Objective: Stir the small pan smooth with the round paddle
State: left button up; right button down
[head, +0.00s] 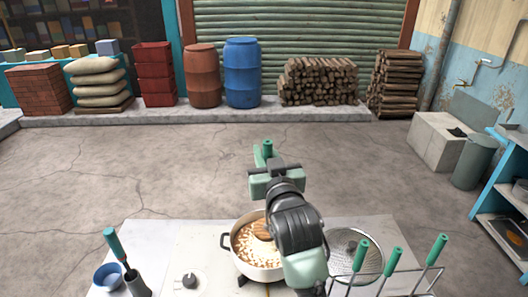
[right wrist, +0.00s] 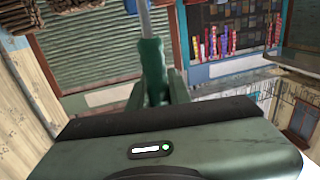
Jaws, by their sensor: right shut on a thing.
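The small pan (head: 231,253) is pale with a dark side handle and stands on the white worktop at front centre. It holds a cream liquid with uneven brown patches. A round wooden paddle head (head: 262,230) sits in the pan, partly hidden by my right arm. My right gripper (head: 268,166) is above and behind the pan, shut on a green handle (head: 267,148). In the right wrist view the green handle (right wrist: 153,65) stands between the fingers, with a grey shaft running on from it. The link from handle to paddle head is hidden. My left gripper is out of view.
A round mesh cover (head: 345,240) lies right of the pan, beside a wire rack (head: 400,272) with several green-handled tools. At left are a blue bowl (head: 107,277), a dark holder (head: 138,286) with a green-handled tool, and a knob (head: 189,281). The floor beyond is clear.

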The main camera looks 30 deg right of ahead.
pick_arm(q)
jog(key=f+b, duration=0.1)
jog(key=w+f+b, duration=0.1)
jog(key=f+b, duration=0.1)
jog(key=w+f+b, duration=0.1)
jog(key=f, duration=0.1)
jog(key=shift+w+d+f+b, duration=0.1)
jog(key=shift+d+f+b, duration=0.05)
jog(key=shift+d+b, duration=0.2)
pick_arm(e)
notch_tip(320, 180, down, 8)
jog(key=shift+w, duration=0.25)
